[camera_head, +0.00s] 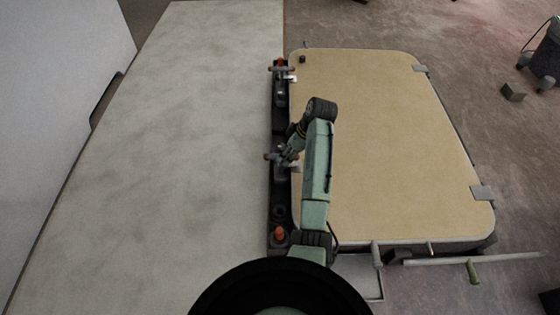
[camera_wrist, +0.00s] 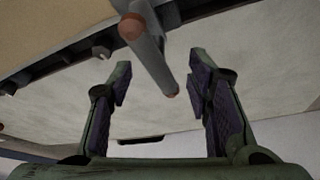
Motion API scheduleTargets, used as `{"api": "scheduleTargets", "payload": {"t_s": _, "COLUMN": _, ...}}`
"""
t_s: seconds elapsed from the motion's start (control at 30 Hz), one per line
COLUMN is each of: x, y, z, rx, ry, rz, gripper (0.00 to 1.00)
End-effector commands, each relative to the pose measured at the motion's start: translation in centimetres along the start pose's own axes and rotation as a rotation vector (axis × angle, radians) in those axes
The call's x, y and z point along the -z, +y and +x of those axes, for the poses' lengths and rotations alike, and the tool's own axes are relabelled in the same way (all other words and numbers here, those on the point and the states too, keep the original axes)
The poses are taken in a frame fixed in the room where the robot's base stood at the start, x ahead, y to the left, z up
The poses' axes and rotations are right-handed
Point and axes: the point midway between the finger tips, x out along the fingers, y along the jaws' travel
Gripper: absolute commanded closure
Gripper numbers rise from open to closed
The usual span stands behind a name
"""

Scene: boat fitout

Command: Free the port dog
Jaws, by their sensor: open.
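The tan hatch lid (camera_head: 385,140) lies shut-looking beside a dark rail (camera_head: 279,120) along its left edge. One dog (camera_head: 280,172), a grey lever with a reddish end, sits midway along that rail. Another dog (camera_head: 281,70) sits near the top of the rail. Which of them is the port one I cannot tell. My gripper (camera_head: 288,153) is at the middle dog and partly hides it. In the wrist view my gripper (camera_wrist: 162,88) is open, with a grey lever (camera_wrist: 151,52) with reddish ends reaching between its fingers. I see no clear contact.
An orange knob (camera_head: 280,232) stands at the rail's lower end. Two grey hinges (camera_head: 482,193) are on the lid's right edge. A pale, bare deck panel (camera_head: 190,130) lies left of the rail. A grey bar with a green grip (camera_head: 473,270) is at the lower right.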

Motion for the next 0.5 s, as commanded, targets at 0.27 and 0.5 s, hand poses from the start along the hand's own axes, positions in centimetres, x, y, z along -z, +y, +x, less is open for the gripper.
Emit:
{"api": "scheduleTargets", "payload": {"t_s": 0.27, "x": 0.0, "y": 0.0, "z": 5.0, "rx": 0.0, "ry": -0.001, "rz": 0.0, "gripper": 0.54}}
{"api": "scheduleTargets", "payload": {"t_s": 0.5, "x": 0.0, "y": 0.0, "z": 6.3, "rx": -0.002, "ry": -0.001, "rz": 0.0, "gripper": 0.54}}
